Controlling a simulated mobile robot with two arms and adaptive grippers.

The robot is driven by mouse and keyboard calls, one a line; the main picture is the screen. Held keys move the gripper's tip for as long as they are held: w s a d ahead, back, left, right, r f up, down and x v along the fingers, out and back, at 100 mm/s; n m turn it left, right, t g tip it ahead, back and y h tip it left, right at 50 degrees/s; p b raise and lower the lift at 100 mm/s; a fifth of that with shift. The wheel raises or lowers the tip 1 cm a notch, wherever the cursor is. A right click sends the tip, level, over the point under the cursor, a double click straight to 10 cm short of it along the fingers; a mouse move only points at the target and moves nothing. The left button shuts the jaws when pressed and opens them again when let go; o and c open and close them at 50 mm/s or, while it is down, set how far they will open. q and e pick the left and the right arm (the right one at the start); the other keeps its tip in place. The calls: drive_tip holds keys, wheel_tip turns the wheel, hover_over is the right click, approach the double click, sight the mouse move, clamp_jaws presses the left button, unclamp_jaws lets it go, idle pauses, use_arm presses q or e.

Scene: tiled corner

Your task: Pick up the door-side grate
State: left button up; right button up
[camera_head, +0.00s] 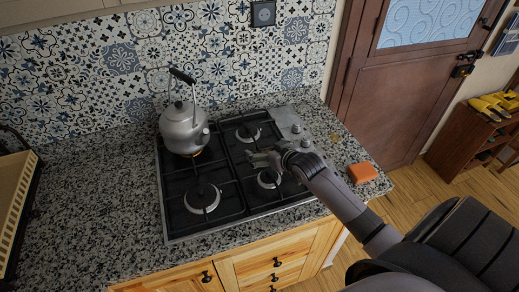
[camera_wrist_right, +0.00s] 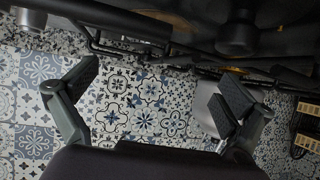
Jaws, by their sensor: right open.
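The door-side grate (camera_head: 229,150) is the black bar frame over the right half of the gas hob, nearer the brown door. It lies flat over two burners. My right gripper (camera_head: 258,158) is over this grate, near its front burner, with its arm coming from the lower right. In the right wrist view the gripper (camera_wrist_right: 155,98) is open, its fingers wide apart with nothing between them. Dark grate bars (camera_wrist_right: 110,45) cross the top of that view, beyond the fingertips. Whether a finger touches the grate cannot be told. My left gripper is not in view.
A grey kettle (camera_head: 184,130) stands on the left grate (camera_head: 177,200), at the back. Knobs (camera_head: 297,130) line the hob's right side. An orange block (camera_head: 362,172) lies on the counter right of the hob. Speckled counter (camera_head: 100,200) is clear at left.

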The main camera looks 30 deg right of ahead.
sight(258, 146)
drive_tip(key=shift+w+f+p, duration=0.1)
drive_tip(key=shift+w+p, duration=0.2)
drive_tip(key=shift+w, duration=0.25)
drive_tip(key=p+x, duration=0.1)
drive_tip(key=x, duration=0.2)
drive_tip(key=shift+w+a, duration=0.1)
drive_tip(key=shift+w+f, duration=0.35)
drive_tip(key=shift+w, duration=0.15)
drive_tip(key=shift+s, duration=0.1)
drive_tip(key=shift+c, duration=0.3)
drive_tip(key=shift+s+r, duration=0.1)
drive_tip(key=c, duration=2.3)
clamp_jaws()
drive_tip(key=shift+a+f, duration=0.1)
drive_tip(key=shift+f, duration=0.15)
